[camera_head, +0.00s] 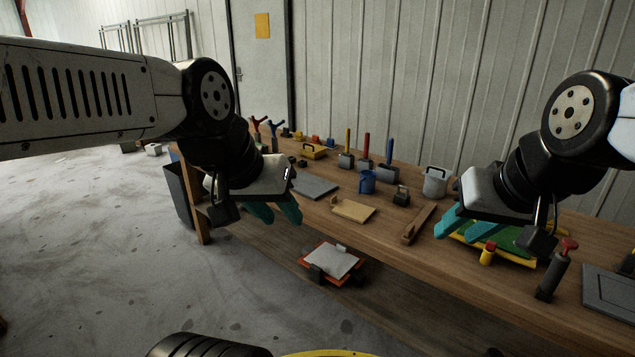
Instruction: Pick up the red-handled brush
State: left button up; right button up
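The red-handled brush (366,146) stands toward the back of the wooden workbench (300,213), its red handle pointing up. It is between a yellow-handled brush (347,143) and a blue-handled brush (389,154). My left gripper (277,213) is open and empty, with teal fingers apart, over the front left edge of the bench. It is to the left of the red-handled brush and nearer to me. My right gripper (467,227) is open, fingers apart, over the right part of the bench near a green and yellow item (510,243). It is apart from the brush.
A beige board (353,211) and grey sheet (314,187) lie flat. A dark red-topped tool (552,276) stands at right.

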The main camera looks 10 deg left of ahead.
aim_at(364, 159)
jog(key=i+j+z, duration=0.1)
jog(key=z, duration=0.65)
jog(key=i+j+z, duration=0.35)
jog(key=j, duration=0.25)
jog(key=i+j+z, duration=0.15)
jog(key=j, duration=0.2)
jog(key=i+j+z, duration=0.15)
jog(key=j, duration=0.2)
jog(key=i+j, duration=0.1)
jog(key=j, duration=0.25)
jog(key=i+j, duration=0.1)
jog(key=j, duration=0.2)
jog(key=i+j, duration=0.15)
jog(key=j, duration=0.2)
jog(key=i+j+z, duration=0.1)
jog(key=j, duration=0.2)
